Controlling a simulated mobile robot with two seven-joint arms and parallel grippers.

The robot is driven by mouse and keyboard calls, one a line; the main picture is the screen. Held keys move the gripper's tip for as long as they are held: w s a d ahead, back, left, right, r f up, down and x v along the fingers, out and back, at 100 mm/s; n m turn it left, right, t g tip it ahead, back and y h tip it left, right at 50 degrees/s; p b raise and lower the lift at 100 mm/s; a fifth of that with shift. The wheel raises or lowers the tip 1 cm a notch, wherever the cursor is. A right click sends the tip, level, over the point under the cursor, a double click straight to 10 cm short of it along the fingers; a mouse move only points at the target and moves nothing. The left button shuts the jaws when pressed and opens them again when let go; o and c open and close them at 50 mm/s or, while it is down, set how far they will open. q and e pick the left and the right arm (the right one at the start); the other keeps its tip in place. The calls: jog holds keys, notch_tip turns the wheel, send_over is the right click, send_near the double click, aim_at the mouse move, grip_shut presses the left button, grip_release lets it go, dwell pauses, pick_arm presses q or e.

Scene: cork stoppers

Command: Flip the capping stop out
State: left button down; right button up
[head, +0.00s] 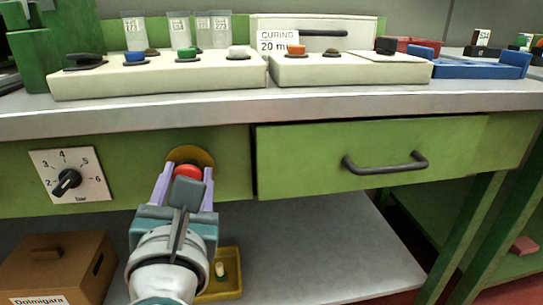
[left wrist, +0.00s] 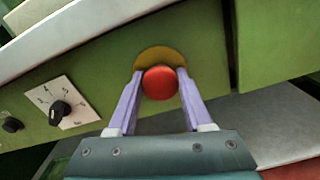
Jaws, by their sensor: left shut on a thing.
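The capping stop is a red mushroom button (head: 188,171) on a round yellow plate (head: 204,156) on the green front of the bench. It also shows in the left wrist view as a red button (left wrist: 160,83) in front of its yellow plate (left wrist: 152,56). My left gripper (head: 188,176) is at the button, with one lilac finger on each side of it. In the left wrist view the fingertips (left wrist: 160,80) are shut on the button's sides. My right gripper is not in view.
A pressure dial (head: 68,181) is left of the button and a closed drawer with a dark handle (head: 385,163) is right. Button panels (head: 160,82) stand on the bench top. Below are a cardboard box (head: 60,265) and a yellow tray (head: 232,257).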

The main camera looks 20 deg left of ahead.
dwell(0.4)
pick_arm(q)
jog(key=shift+s+d+r+p, duration=0.1)
jog(key=shift+s+d+p, duration=0.2)
jog(key=shift+s, duration=0.1)
jog(key=c, duration=0.7)
grip_release()
jog(key=shift+s, duration=0.1)
jog(key=o, duration=0.3)
jog(key=shift+s+d, duration=0.1)
jog(key=shift+s, duration=0.05)
jog(key=shift+o, duration=0.5)
